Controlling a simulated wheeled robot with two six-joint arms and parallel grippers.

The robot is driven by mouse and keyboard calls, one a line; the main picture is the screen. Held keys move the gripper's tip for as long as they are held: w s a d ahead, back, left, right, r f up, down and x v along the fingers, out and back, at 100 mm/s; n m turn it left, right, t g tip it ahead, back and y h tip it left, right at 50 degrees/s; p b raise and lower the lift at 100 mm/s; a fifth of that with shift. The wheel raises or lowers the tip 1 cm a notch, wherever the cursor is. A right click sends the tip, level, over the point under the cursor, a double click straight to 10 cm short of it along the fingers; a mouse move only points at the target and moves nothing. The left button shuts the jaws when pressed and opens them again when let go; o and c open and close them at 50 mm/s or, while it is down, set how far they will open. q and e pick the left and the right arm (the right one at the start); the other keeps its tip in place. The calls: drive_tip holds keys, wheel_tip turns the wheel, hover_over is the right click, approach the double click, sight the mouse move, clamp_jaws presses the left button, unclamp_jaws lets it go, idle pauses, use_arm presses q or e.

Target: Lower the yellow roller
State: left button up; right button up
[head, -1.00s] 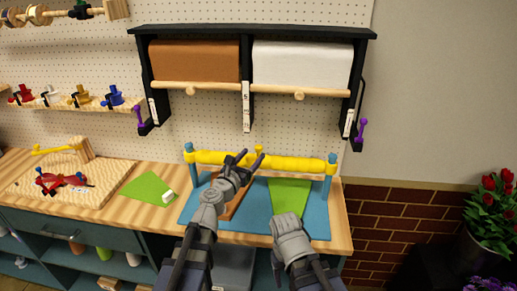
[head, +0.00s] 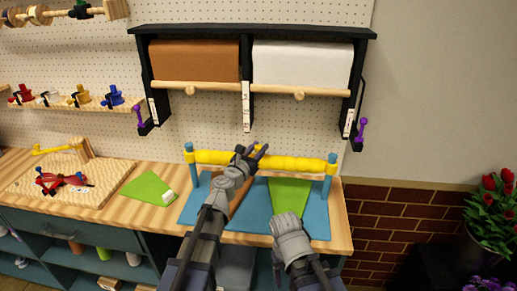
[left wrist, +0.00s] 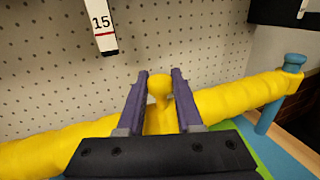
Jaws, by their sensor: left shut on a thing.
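The yellow roller (head: 297,164) is a long, slightly lumpy bar lying across the tops of two blue posts; the right post (head: 329,180) also shows in the left wrist view (left wrist: 292,62). A small yellow knob (left wrist: 160,86) stands up from the middle of the roller. My left gripper (head: 256,150) is at the middle of the roller. In the left wrist view its two purple fingers (left wrist: 160,90) are on either side of the knob and shut on it. My right arm comes in at the lower right, but its fingers do not show.
Below the roller a blue mat (head: 315,218) holds a green sheet (head: 290,193) and a brown strip. A black rack (head: 250,32) with brown and white paper rolls hangs above. A green sheet (head: 146,187) with a white block (head: 168,196) lies left. Red flowers stand right.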

use_arm(q)
clamp_jaws()
idle(0.8)
